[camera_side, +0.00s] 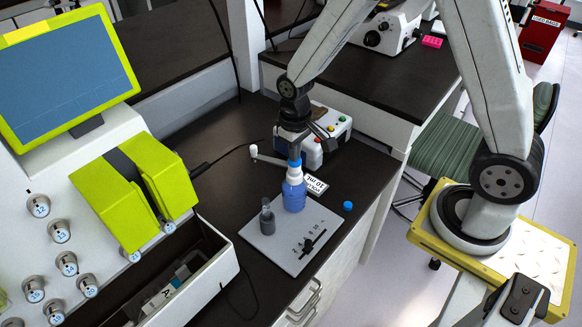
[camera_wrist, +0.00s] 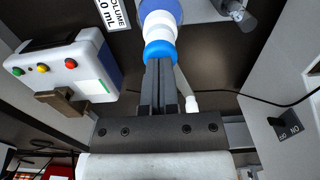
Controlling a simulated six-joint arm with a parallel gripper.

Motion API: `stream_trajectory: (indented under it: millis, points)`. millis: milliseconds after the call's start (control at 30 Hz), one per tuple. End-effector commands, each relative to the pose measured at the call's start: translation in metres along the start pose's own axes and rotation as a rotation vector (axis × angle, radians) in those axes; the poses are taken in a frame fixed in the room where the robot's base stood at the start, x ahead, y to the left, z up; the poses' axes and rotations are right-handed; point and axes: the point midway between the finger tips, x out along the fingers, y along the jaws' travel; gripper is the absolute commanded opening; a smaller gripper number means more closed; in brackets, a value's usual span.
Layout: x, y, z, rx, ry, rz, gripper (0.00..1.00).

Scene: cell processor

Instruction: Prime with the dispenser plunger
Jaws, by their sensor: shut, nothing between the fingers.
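The dispenser bottle (camera_side: 294,196) is blue and stands upright on a grey plate (camera_side: 262,242). Its plunger has a white body and a blue top (camera_wrist: 158,51). A thin white spout (camera_side: 268,158) reaches left from the dispenser and ends in a knob; in the wrist view it shows beside my fingers (camera_wrist: 184,88). My gripper (camera_side: 294,158) is directly above the plunger, pointing down. Its fingers (camera_wrist: 158,66) are closed together with nothing between them. Their tips are at the blue top and look to touch it; I cannot tell for certain.
A small grey bottle (camera_side: 267,219) stands left of the dispenser. A volume card (camera_side: 316,185) and a blue cap (camera_side: 348,205) lie to the right. Behind is a white box with coloured buttons (camera_side: 328,128). A large white machine with green covers (camera_side: 130,190) stands at left.

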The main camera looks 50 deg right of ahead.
Motion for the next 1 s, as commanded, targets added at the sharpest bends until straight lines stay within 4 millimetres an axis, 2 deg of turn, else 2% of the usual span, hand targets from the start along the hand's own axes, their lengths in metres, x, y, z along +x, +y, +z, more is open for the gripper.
stream_trajectory:
  millis: [267,1000]
  points:
    - [-0.004,0.000,0.000,0.000,0.000,0.000,0.00]
    - [-0.040,0.000,0.000,0.000,0.000,0.000,0.00]
